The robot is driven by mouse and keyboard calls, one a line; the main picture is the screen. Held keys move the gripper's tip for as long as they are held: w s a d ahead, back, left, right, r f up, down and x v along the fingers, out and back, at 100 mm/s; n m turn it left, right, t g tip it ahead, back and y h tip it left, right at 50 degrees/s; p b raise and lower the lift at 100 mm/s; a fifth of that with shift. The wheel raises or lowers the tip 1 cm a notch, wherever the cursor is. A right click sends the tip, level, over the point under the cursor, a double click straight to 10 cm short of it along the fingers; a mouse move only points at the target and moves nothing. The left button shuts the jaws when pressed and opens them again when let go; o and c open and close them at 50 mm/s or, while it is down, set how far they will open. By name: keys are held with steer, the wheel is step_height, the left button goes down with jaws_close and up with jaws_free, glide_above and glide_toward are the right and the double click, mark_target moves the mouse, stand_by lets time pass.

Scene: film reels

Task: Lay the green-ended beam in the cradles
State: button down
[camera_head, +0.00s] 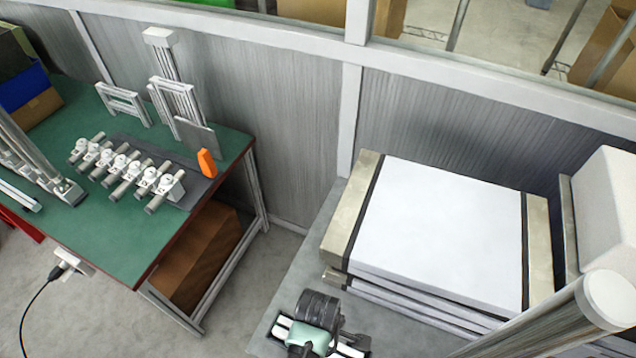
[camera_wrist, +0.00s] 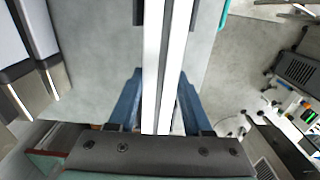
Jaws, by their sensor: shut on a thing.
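My gripper (camera_wrist: 157,100) shows in the wrist view, its two blue fingers shut on a long pale metal beam (camera_wrist: 165,45). The beam runs from between the fingers up past the top edge of the picture. Its far end is out of view and I see no green end on it. I cannot clearly pick out the cradles.
A green-topped table (camera_head: 152,250) stands at left. A row of metal fittings (camera_head: 122,168), an orange block (camera_head: 206,162) and upright metal frames (camera_head: 124,103) are on it. A large white-topped slab (camera_head: 440,225) lies at right. Grey wall panels (camera_head: 240,110) run behind.

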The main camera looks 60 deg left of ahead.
steer(key=shift+w, duration=0.1)
steer(key=shift+f+b, duration=0.3)
steer(key=shift+f, duration=0.2)
steer(key=shift+c, duration=1.7)
jaws_free()
steer(key=shift+r, duration=0.15)
step_height(320, 180, up, 13)
